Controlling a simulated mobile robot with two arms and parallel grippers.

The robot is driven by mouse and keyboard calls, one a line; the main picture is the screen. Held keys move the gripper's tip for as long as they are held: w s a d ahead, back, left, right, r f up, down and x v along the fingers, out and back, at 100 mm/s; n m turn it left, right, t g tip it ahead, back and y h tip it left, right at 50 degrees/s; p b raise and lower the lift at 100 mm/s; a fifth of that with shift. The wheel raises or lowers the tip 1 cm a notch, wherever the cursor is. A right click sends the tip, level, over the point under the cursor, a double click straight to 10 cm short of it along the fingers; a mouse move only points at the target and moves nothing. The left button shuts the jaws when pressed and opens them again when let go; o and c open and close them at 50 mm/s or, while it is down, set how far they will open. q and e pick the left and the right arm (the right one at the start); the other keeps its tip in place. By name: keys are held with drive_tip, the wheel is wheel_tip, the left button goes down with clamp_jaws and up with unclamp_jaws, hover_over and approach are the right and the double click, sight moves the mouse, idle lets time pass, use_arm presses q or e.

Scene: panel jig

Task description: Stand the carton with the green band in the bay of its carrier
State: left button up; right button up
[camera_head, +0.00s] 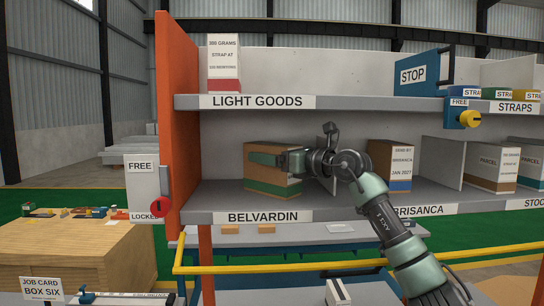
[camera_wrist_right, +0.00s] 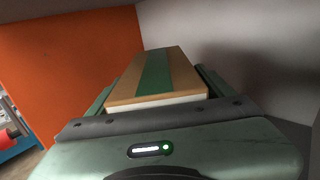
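The carton with the green band (camera_head: 258,176) is brown and stands in the bay labelled BELVARDIN (camera_head: 263,217), between the orange end panel and a grey divider. My right gripper (camera_head: 265,159) reaches in from the right with a finger along the carton's near face. In the right wrist view the carton (camera_wrist_right: 128,85) fills the space between the two fingers, its green band running lengthwise. The gripper appears shut on it. Whether the carton's base touches the shelf is hard to tell. My left gripper is out of view.
An orange end panel (camera_head: 177,110) bounds the bay on the left. A carton with a blue band (camera_head: 391,165) stands in the bay to the right. The LIGHT GOODS shelf (camera_head: 345,103) is overhead. A yellow rail (camera_head: 300,258) runs in front, below.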

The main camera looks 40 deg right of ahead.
drive_tip(key=shift+s+d+r, duration=0.15)
drive_tip(key=shift+s+r, duration=0.1)
drive_tip(key=shift+r, duration=0.1)
drive_tip(key=s+b, duration=0.2)
drive_tip(key=s+d+f, duration=0.1)
drive_tip(key=shift+s+b, duration=0.3)
drive_tip(key=shift+b, duration=0.1)
use_arm(q)
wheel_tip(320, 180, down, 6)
drive_tip(key=b, duration=0.3)
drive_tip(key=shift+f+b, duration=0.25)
drive_tip(key=shift+b, duration=0.1)
use_arm(e)
drive_tip(key=v, duration=0.8)
drive_tip(key=shift+r, duration=0.35)
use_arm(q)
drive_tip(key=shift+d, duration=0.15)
use_arm(e)
drive_tip(key=shift+s, duration=0.1)
